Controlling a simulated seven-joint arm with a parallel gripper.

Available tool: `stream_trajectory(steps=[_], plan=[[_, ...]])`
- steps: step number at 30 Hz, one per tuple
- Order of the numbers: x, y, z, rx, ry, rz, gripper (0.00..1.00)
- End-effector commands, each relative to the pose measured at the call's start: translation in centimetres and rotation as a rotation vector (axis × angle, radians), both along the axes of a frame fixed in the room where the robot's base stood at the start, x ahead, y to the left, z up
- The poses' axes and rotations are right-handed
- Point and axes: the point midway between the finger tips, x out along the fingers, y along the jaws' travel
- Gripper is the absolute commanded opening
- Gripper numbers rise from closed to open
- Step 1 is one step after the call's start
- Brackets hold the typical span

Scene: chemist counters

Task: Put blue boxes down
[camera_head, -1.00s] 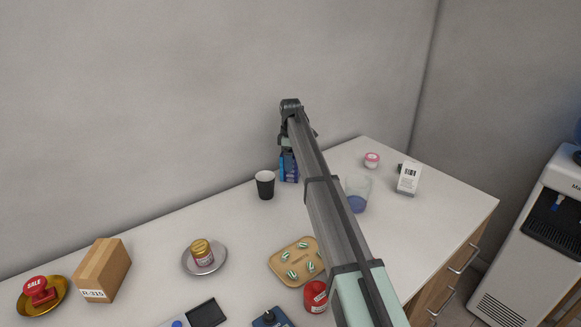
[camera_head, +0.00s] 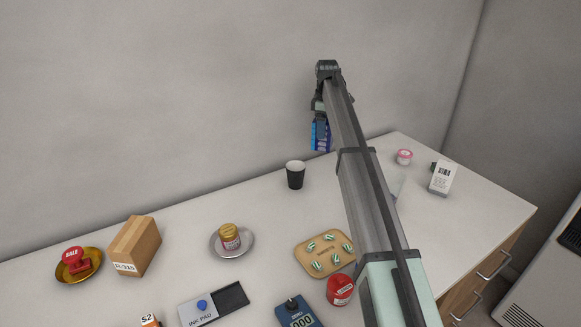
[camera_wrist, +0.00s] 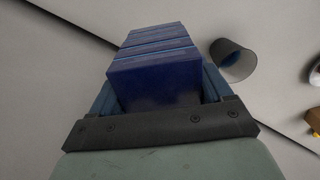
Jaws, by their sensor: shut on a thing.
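The blue boxes (camera_head: 320,136) are held in my gripper (camera_head: 320,118), up above the back of the counter (camera_head: 210,205) in the head view. In the wrist view several blue boxes (camera_wrist: 158,72) show as a stack between the fingers of my gripper (camera_wrist: 160,95), which is shut on them. The boxes are clear of the counter top, near the wall. My arm hides part of the counter to their right.
A black cup (camera_head: 295,176) stands just left of and below the boxes; it also shows in the wrist view (camera_wrist: 232,62). The back left counter has free room.

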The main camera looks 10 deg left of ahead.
Motion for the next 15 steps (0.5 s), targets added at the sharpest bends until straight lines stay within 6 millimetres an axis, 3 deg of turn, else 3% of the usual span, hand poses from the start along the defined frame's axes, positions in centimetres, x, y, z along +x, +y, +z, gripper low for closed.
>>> stream_trajectory(steps=[4,9,15], plan=[[0.1,0.0,3.2,0.001,-0.002,0.000,0.42],[-0.1,0.2,5.7,0.001,-0.001,0.005,0.42],[-3.4,3.1,5.4,0.000,0.000,0.099,0.42]])
